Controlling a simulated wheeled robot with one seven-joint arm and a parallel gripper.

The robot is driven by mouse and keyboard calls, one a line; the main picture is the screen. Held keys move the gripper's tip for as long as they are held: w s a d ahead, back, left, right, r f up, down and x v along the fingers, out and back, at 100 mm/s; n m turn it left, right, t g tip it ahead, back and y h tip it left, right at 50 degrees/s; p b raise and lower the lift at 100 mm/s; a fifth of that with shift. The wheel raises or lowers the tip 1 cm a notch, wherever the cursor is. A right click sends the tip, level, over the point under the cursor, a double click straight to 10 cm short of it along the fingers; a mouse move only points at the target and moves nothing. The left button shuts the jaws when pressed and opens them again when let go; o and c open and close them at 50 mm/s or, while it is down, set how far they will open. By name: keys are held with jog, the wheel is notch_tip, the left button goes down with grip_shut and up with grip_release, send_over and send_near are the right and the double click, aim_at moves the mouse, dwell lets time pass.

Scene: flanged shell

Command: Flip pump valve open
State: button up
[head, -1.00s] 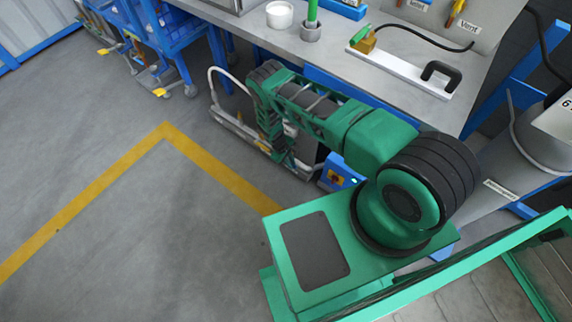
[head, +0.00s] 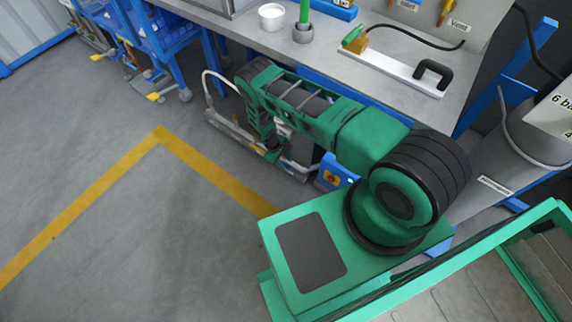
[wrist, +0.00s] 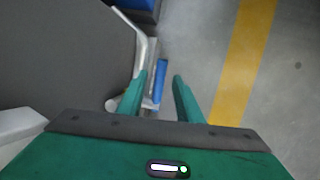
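My gripper (wrist: 160,76) is open in the wrist view, with its two green fingers apart. A narrow blue bar (wrist: 161,72), which looks like the valve lever, shows between and beyond the fingertips beside a metal piece. I cannot tell how far below the fingers it is, and no contact is visible. In the head view, a low pump-like unit with a pale curved handle (head: 207,88) stands on the floor beside the bench. My arm covers much of it there and hides the valve. My gripper's fingers cannot be made out in the head view.
The workbench (head: 385,103) is above and behind the unit. A blue box with a red and yellow switch (head: 331,177) is near my arm. A grey cylinder (head: 490,155) stands at right. Open floor with a yellow line (head: 100,185) lies left.

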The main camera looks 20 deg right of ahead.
jog(key=v, duration=0.9)
